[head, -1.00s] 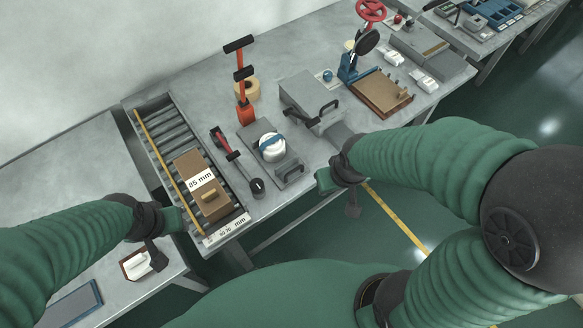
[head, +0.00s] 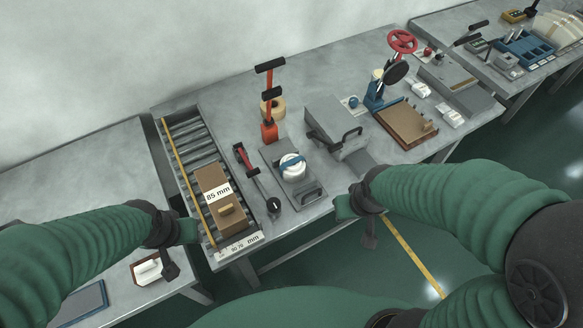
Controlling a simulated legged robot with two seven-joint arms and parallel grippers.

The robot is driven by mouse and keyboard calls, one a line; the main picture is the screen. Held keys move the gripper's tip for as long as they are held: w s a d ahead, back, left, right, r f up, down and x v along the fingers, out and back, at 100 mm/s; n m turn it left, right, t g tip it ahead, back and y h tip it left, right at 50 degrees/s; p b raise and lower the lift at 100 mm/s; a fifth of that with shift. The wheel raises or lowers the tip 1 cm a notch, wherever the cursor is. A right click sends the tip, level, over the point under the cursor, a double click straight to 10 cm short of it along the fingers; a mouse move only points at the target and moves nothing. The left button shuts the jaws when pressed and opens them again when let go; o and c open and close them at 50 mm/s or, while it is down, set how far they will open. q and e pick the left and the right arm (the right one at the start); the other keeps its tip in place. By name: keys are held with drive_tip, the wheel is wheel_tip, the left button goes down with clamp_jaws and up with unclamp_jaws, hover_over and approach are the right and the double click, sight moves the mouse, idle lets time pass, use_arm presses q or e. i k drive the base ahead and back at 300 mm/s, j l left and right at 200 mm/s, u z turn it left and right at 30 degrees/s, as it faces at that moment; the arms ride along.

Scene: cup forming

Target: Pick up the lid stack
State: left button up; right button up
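A white round stack with a blue band (head: 292,168), which looks like the lid stack, sits on a grey plate fixture (head: 306,197) with a handle at its front, near the middle of the bench. My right gripper (head: 350,208) is in front of the bench edge, to the right of the stack and apart from it. My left gripper (head: 180,240) is by the front left end of the roller tray, well left of the stack. Neither gripper visibly holds anything; their finger gaps are too small to make out.
A cardboard box marked 85 mm (head: 212,211) lies on the roller tray (head: 185,135).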

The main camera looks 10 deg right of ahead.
sight(293, 166)
drive_tip(key=i+l+u, duration=0.15)
drive_tip(key=l, duration=0.2)
drive_tip(key=i+l+u, duration=0.1)
drive_tip(key=l, duration=0.25)
drive_tip(key=i+l+u, duration=0.15)
drive_tip(key=l, duration=0.2)
drive_tip(key=l+u, duration=0.15)
drive_tip(key=l, duration=0.2)
drive_tip(key=u, duration=1.15)
